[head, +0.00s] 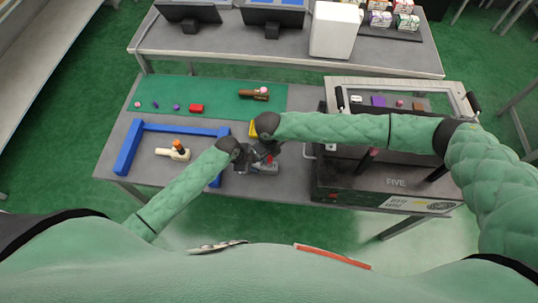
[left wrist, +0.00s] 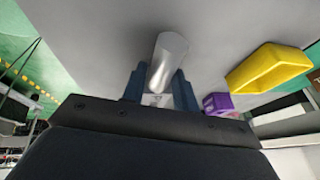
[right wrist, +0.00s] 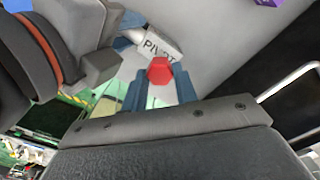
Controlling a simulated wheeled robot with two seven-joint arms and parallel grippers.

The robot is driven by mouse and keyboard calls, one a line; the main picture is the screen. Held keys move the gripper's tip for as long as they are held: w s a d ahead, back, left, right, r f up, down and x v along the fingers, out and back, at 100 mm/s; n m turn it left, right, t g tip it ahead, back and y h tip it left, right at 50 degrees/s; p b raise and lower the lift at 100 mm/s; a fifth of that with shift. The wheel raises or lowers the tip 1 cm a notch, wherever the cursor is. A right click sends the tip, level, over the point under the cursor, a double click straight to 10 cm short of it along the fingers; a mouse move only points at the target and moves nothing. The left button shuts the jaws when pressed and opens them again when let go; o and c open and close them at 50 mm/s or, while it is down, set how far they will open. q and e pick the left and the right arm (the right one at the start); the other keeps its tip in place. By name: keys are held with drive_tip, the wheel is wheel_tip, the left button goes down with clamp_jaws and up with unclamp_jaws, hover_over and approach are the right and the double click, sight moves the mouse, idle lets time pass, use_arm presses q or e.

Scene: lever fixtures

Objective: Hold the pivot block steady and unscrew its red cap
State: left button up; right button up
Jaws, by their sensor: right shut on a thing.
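The pivot block (head: 266,168) is a small grey block on the table near its front edge. In the right wrist view its white face (right wrist: 160,44) reads PIVOT. In the left wrist view a silver cylinder (left wrist: 170,58) sticks out beyond my left fingers. My left gripper (head: 244,163) comes from the left and is shut on the block, with its fingers on both sides. The red cap (right wrist: 160,70) is between the fingertips of my right gripper (right wrist: 160,88), which is shut on it. I cannot tell whether cap and block still touch.
A yellow bin (left wrist: 268,67) and a purple block (left wrist: 218,102) are close by. A blue frame (head: 180,130) and a white-and-orange part (head: 175,150) lie to the left. A green mat (head: 215,95) with small parts lies behind. A dark machine (head: 380,180) stands right.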

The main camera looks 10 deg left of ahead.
use_arm(q)
drive_tip(key=o, duration=0.4)
drive_tip(key=shift+c, duration=0.2)
drive_tip(key=v, duration=1.2)
